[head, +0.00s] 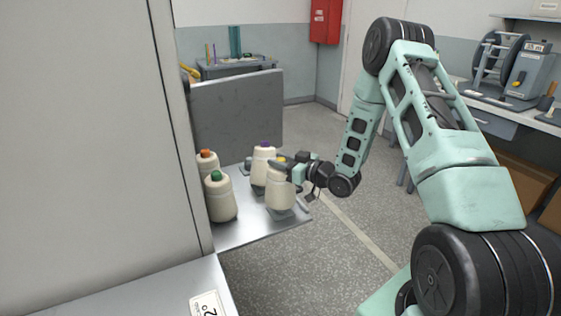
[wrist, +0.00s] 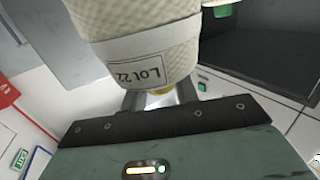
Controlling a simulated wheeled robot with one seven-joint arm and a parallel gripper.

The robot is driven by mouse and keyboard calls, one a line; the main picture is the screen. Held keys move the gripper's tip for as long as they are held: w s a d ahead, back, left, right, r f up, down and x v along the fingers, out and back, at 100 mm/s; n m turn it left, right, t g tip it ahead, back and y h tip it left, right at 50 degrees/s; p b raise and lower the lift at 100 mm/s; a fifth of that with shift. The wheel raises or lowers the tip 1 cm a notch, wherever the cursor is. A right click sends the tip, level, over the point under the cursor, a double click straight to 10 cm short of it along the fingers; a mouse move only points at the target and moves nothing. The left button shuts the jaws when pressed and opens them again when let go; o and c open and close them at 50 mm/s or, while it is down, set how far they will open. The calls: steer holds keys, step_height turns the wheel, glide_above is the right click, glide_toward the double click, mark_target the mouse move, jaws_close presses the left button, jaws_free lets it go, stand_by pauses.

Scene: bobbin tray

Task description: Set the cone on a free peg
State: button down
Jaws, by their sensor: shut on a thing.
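My gripper (head: 288,164) is shut on the yellow-tipped cream cone (head: 280,192), gripping it near its top. The cone looks upright over the near right corner of the metal tray (head: 246,228). A grey-green base shows just under it; I cannot tell whether the cone rests on it. In the wrist view the held cone (wrist: 145,50) shows a "Lot 22" label, with its yellow tip between my fingers (wrist: 160,97). A purple-tipped cone (head: 262,170) stands just behind. A small grey-green peg base (head: 248,165) shows at the tray's back, partly hidden.
A green-tipped cone (head: 220,198) and an orange-tipped cone (head: 207,163) stand at the tray's left. A tall grey cabinet panel (head: 90,130) blocks the left side. A dark upright panel (head: 238,112) stands behind the tray. Open floor (head: 330,250) lies to the right.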

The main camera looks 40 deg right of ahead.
steer(key=shift+f+b, duration=0.5)
steer(key=shift+f, duration=0.15)
steer(key=shift+f+b, duration=1.1)
stand_by(0.8)
steer(key=c, duration=1)
jaws_free()
steer(key=shift+s, duration=0.15)
steer(key=f+b+v, duration=0.1)
steer(key=b+v, duration=0.1)
steer(key=v, duration=1.5)
steer(key=shift+r+b, duration=0.4)
steer(key=shift+r, duration=0.05)
